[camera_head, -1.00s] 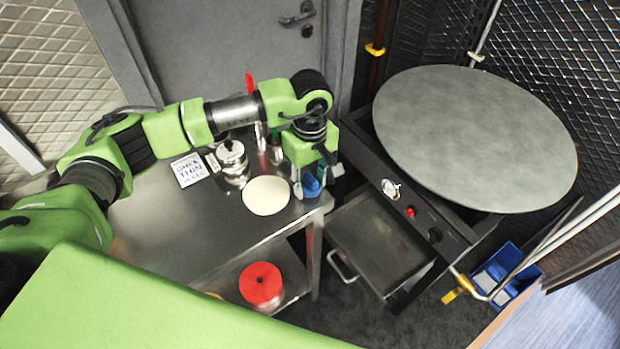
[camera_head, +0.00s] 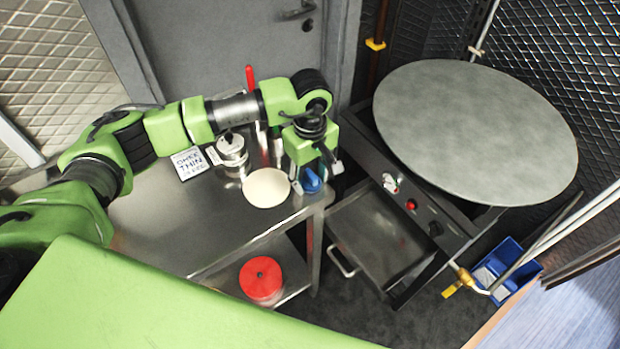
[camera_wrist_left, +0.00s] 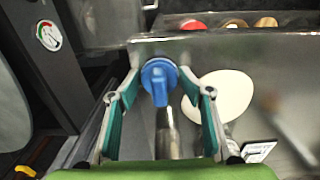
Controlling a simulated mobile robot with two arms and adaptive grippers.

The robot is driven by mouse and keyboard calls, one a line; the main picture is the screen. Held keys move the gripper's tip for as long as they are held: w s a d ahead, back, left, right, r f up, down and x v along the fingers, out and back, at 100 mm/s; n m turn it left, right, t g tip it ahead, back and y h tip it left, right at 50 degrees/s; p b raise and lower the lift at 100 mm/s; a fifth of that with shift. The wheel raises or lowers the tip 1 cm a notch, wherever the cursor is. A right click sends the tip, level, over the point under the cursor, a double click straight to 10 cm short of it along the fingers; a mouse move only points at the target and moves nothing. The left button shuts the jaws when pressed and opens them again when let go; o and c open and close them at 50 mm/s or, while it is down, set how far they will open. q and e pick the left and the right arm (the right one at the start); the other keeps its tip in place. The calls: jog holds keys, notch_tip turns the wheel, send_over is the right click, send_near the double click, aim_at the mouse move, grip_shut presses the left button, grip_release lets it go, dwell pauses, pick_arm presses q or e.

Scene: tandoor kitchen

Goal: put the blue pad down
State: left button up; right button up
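The blue pad (camera_head: 312,181) is at the front right corner of the steel table (camera_head: 165,230), beside a round pale flatbread (camera_head: 267,188). My left gripper (camera_head: 317,178) is right over the pad, pointing down. My right gripper is in neither view.
A steel pot (camera_head: 232,152) and a lettered card (camera_head: 190,163) stand left of the flatbread. A red-lidded container (camera_head: 261,278) is on the lower shelf. A large round griddle (camera_head: 475,135) stands to the right, above a pulled-out drawer (camera_head: 380,240). A blue bin (camera_head: 505,268) is on the floor.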

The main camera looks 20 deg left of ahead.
aim_at(310, 173)
pick_arm(q)
jog(key=shift+s+f, duration=0.15)
jog(key=shift+f, duration=0.45)
jog(key=shift+r, duration=0.1)
jog(key=shift+r+p, duration=0.55)
jog(key=shift+p, duration=0.2)
jog(key=shift+r, duration=0.35)
jog(key=r+b, duration=0.4)
jog(key=r, duration=0.7)
jog(key=shift+w, duration=0.2)
jog(key=shift+r, duration=0.4)
jog(key=shift+f, duration=0.1)
